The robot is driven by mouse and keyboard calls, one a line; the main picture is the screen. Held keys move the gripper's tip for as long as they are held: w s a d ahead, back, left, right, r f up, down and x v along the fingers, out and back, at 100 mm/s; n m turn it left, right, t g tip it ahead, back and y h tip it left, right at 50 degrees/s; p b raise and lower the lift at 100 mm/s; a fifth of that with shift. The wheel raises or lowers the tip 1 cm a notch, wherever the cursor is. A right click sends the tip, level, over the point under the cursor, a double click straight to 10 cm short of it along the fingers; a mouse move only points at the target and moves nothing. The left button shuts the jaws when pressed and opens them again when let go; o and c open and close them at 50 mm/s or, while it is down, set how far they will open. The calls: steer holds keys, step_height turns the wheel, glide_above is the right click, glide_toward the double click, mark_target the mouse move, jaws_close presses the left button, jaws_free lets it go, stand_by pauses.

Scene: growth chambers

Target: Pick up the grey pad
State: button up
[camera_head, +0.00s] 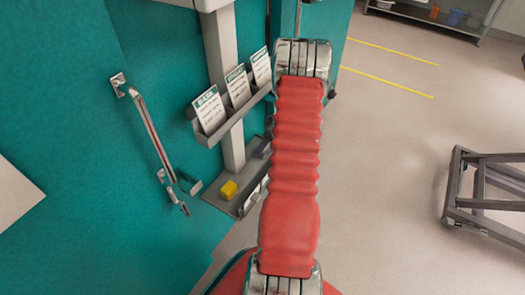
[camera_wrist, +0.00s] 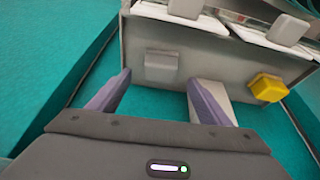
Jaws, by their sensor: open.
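The grey pad (camera_wrist: 161,66) is a small, pale grey block on the grey metal shelf in the wrist view. My gripper (camera_wrist: 158,80) is open, with its two purple-grey fingers spread. The pad shows between the fingertips and a little beyond them, with nothing held. I cannot tell how far the tips are from it. In the head view my red arm hides my gripper, and I cannot make out the pad there.
A yellow block (camera_wrist: 268,87) sits on the same shelf, right of the pad; it also shows in the head view (camera_head: 228,190). A rack (camera_head: 237,112) of white cards hangs above the shelf (camera_head: 222,204). A door handle (camera_head: 150,130) and a wheeled frame (camera_head: 455,195) stand to either side.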

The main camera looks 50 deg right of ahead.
steer(key=shift+w+f, duration=0.1)
steer(key=shift+f, duration=0.1)
steer(key=shift+x, duration=2.55)
steer(key=c, duration=1.1)
steer(key=shift+d, duration=0.1)
steer(key=shift+c, duration=0.2)
